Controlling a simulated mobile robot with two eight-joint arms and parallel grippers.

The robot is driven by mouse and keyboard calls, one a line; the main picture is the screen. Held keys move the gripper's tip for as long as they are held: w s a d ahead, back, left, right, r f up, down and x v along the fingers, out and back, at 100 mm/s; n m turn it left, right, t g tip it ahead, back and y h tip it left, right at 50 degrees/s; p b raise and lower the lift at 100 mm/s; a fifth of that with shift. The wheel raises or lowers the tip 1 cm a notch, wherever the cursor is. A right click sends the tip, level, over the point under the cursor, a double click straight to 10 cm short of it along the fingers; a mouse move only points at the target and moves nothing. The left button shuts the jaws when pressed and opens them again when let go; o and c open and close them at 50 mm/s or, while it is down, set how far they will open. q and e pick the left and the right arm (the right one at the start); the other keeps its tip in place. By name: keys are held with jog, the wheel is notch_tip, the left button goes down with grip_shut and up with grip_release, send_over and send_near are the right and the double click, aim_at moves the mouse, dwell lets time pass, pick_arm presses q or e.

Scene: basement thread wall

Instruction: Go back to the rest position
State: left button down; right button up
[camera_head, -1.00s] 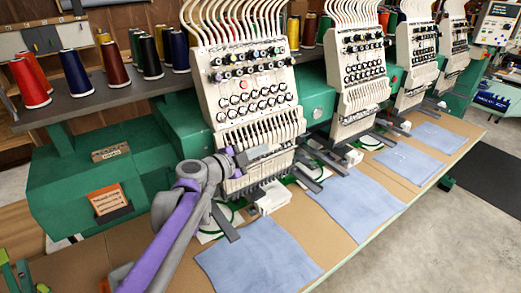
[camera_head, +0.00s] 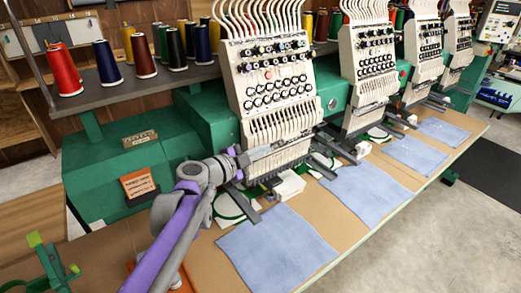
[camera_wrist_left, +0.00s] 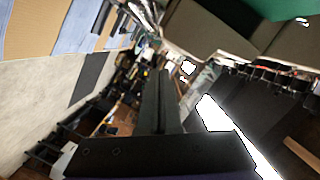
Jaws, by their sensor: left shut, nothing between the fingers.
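My left gripper (camera_head: 262,152) is in front of the needle row at the foot of the nearest embroidery head (camera_head: 262,85). Its fingers point right and are shut with nothing between them. I cannot tell if it touches the head. In the left wrist view the closed dark fingers (camera_wrist_left: 163,100) show in the middle, with no object at their tips. My purple and grey left arm comes up from the bottom of the head view. My right gripper is not in view.
The brown table (camera_head: 100,255) carries several blue cloths, one (camera_head: 275,248) in front of the nearest head. Thread spools (camera_head: 137,58) stand on the grey shelf. A green stand (camera_head: 48,268) is at the lower left. Open floor (camera_head: 425,235) lies at the right.

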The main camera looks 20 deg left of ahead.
pick_arm(q)
jog(key=s+d+f+n+g+y, duration=0.1)
jog(key=s+d+f+n+g, duration=0.2)
jog(key=s+f, duration=0.3)
jog(key=s+d+f+n+g+y, duration=0.1)
jog(key=s+d+f+n+g, duration=0.2)
jog(key=s, duration=0.5)
jog(key=s+a+f+n+g+y, duration=0.1)
jog(key=s+a+f+n+y, duration=0.1)
jog(key=s+f+n, duration=0.3)
jog(key=s+a+f+n+g+y, duration=0.1)
jog(key=s+a+f+n+y, duration=0.2)
jog(key=s, duration=0.6)
notch_tip(320, 180, down, 4)
jog(key=shift+a+r+n, duration=0.15)
jog(key=shift+a+n, duration=0.25)
jog(key=shift+n, duration=0.8)
